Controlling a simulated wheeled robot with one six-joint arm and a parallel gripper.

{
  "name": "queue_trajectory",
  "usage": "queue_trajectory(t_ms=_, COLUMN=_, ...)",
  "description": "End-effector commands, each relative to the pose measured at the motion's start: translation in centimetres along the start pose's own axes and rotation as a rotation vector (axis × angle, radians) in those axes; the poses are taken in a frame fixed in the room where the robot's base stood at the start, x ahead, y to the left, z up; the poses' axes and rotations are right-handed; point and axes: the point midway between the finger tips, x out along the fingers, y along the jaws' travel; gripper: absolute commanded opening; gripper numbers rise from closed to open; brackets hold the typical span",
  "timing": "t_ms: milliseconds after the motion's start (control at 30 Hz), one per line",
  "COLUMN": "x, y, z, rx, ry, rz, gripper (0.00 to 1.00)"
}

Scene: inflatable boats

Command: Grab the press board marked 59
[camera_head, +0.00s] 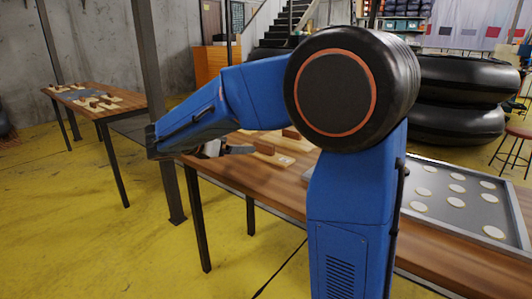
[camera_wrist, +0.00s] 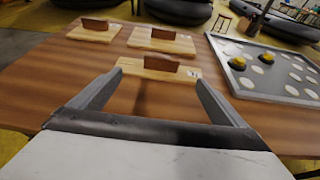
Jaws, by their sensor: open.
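Several press boards, light wooden plates with brown upright handles, lie on the brown table (camera_wrist: 60,75). In the wrist view the nearest board (camera_wrist: 133,67) lies just beyond my gripper (camera_wrist: 158,82), with its brown handle (camera_wrist: 150,63) between the lines of the two fingers. My gripper is open and empty. A small white label (camera_wrist: 193,73) sits at this board's right end; its number is too small to read. Two more boards lie behind it, at the middle (camera_wrist: 183,46) and the left (camera_wrist: 80,35). In the head view my arm partly hides the boards and gripper (camera_head: 228,149).
A grey tray (camera_wrist: 265,97) with white discs and two yellow-and-dark objects stands on the table to the right. Another table (camera_head: 120,103) with similar boards is at the far left. Black inflatable rings (camera_head: 455,125) are stacked behind. Yellow floor is open at the left.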

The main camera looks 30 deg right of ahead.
Motion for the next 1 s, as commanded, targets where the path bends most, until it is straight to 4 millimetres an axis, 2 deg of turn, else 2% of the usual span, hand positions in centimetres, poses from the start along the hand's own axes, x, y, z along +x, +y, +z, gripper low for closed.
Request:
queue_trajectory(t_ms=600, x=10.2, y=-0.2, z=-0.1, rx=0.003, ry=0.002, rz=-0.004, gripper=0.95)
queue_trajectory(t_ms=1000, x=12.6, y=-0.3, z=-0.2, rx=0.002, ry=0.002, rz=-0.003, gripper=0.95)
